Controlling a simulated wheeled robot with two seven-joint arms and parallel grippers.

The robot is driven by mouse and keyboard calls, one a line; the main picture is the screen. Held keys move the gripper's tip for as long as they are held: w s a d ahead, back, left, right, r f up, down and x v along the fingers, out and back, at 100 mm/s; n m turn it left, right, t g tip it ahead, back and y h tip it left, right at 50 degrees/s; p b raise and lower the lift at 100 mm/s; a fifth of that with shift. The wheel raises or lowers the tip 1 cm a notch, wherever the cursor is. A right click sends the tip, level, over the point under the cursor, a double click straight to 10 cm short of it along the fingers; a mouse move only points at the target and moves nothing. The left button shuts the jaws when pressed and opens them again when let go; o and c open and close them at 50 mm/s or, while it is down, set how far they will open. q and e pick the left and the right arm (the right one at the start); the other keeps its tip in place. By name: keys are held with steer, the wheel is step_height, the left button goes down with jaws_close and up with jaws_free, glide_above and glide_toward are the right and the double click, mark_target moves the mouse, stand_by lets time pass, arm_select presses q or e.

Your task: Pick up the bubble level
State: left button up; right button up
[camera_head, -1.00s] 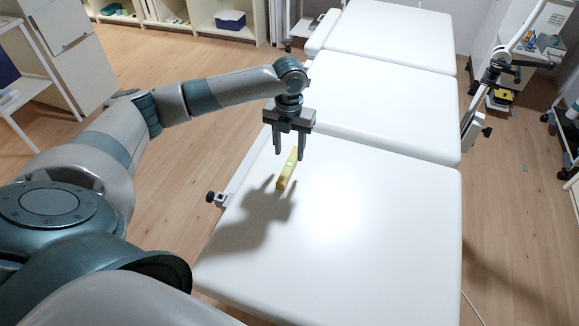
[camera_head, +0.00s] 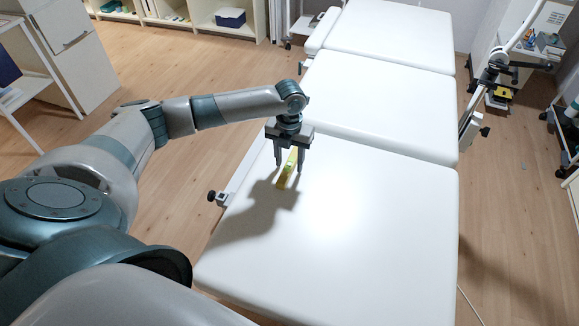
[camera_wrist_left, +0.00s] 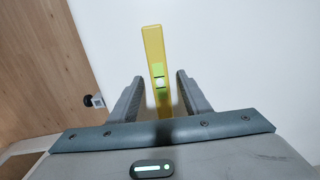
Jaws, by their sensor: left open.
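The yellow bubble level (camera_head: 285,180) lies on the front section of the white couch (camera_head: 380,230), close to its left edge. In the left wrist view the level (camera_wrist_left: 153,50) runs lengthwise between my fingers, with its green vial showing and its near end hidden by the gripper body. My left gripper (camera_head: 288,168) is open and points down over the level. In the left wrist view one finger of the gripper (camera_wrist_left: 160,90) is on each side of the level, with gaps to both. Whether the fingertips reach down to the couch surface is hard to tell. My right gripper is not in view.
A black knob on a bracket (camera_head: 215,197) sticks out from the couch's left side. A jointed metal arm (camera_head: 490,75) stands along the right side. The rest of the couch top is bare.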

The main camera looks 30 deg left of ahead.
mark_target(290, 163)
arm_select(q)
jaws_close()
steer(key=shift+r, duration=0.1)
